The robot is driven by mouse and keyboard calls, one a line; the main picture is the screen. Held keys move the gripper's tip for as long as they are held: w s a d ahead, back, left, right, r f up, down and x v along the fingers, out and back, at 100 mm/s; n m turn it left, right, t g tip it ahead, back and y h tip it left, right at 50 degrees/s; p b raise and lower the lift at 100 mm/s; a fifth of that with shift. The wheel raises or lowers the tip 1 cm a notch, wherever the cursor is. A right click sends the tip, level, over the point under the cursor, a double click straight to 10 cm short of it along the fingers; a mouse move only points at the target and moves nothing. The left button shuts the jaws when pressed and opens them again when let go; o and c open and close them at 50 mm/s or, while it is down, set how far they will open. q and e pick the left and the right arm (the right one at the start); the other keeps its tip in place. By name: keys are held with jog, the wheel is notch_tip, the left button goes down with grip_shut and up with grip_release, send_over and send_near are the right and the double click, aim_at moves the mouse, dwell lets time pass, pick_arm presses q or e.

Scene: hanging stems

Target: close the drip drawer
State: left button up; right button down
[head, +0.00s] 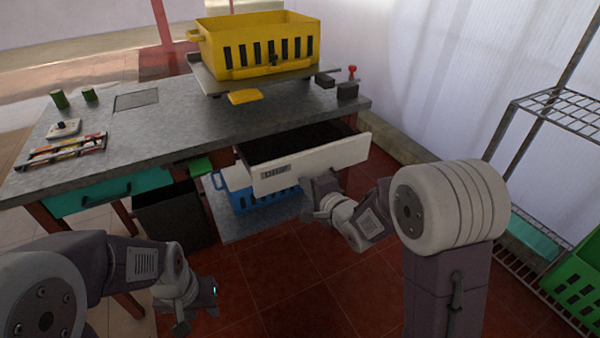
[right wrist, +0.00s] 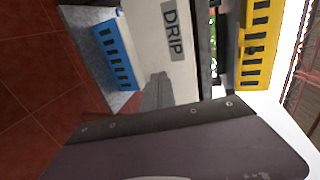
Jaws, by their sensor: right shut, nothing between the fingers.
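The drip drawer (head: 312,166) hangs open under the grey table, its white front pulled out toward me and its dark inside showing. Its front with the DRIP label also shows in the right wrist view (right wrist: 180,50). My right gripper (head: 318,188) is shut and empty, close in front of the drawer front's lower part. Its shut fingers show against the white front in the right wrist view (right wrist: 157,90); I cannot tell whether they touch it. My left gripper (head: 200,308) hangs low over the floor at the left, away from the drawer; its finger opening is unclear.
A yellow crate (head: 262,45) stands on a raised plate on the table (head: 180,125). A blue crate (head: 262,198) sits on the low shelf below the drawer, beside a dark bin (head: 172,215). A teal drawer (head: 110,192) is at left. A wire rack (head: 570,107) stands at right.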

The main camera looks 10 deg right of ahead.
aim_at(295, 172)
jog(key=shift+w+a, duration=0.35)
jog(key=shift+w, duration=0.5)
jog(key=shift+w+a, duration=0.3)
jog(key=shift+w, duration=0.55)
pick_arm(q)
jog(key=shift+f, duration=0.1)
